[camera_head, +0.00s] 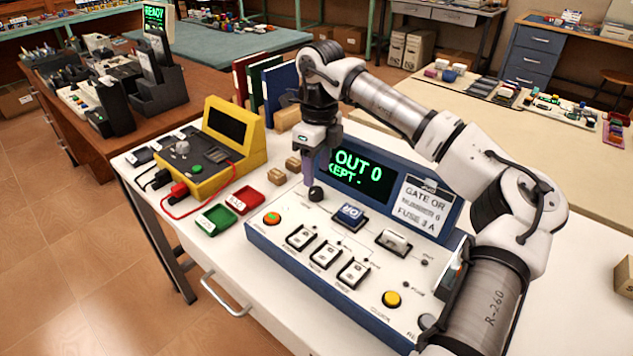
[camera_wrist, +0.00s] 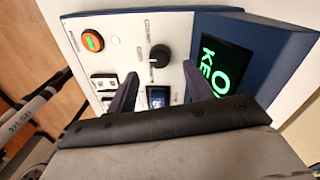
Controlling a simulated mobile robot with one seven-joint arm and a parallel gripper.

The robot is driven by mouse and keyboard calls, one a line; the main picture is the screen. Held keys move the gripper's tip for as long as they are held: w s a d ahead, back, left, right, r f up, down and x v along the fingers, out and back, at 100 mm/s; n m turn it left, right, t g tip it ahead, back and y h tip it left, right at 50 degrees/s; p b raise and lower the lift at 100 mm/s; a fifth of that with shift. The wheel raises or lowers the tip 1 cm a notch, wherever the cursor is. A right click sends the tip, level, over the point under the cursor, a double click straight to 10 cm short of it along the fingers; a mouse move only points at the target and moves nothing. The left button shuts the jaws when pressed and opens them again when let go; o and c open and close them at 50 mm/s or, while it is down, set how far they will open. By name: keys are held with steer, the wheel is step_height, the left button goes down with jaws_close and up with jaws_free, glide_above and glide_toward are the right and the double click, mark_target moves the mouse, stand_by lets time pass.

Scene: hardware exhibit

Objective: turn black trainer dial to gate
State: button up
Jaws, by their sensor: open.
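The black trainer dial (camera_head: 316,193) sits on the white top of the blue trainer box (camera_head: 335,285), left of its display. It also shows in the wrist view as a round black knob (camera_wrist: 159,55) with a white pointer mark, printed words around it. My gripper (camera_head: 309,178) points down just above and behind the dial in the head view. In the wrist view my gripper's two dark fingers (camera_wrist: 157,85) are apart with nothing between them, and the dial lies beyond the tips. The display (camera_head: 357,176) reads OUT 0, KEPT -. A card (camera_head: 424,208) reads GATE OR, NUMBER 6, FUSE 3 A.
The box also bears an orange button (camera_head: 272,218), rocker switches (camera_head: 325,253), a blue OR block (camera_head: 349,216) and a yellow button (camera_head: 391,299). Green (camera_head: 215,219) and red trays (camera_head: 245,200) and a yellow meter (camera_head: 222,146) stand left.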

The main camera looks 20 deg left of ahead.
mark_target(318, 187)
step_height(318, 187, up, 9)
steer(key=shift+w, duration=0.25)
stand_by(0.3)
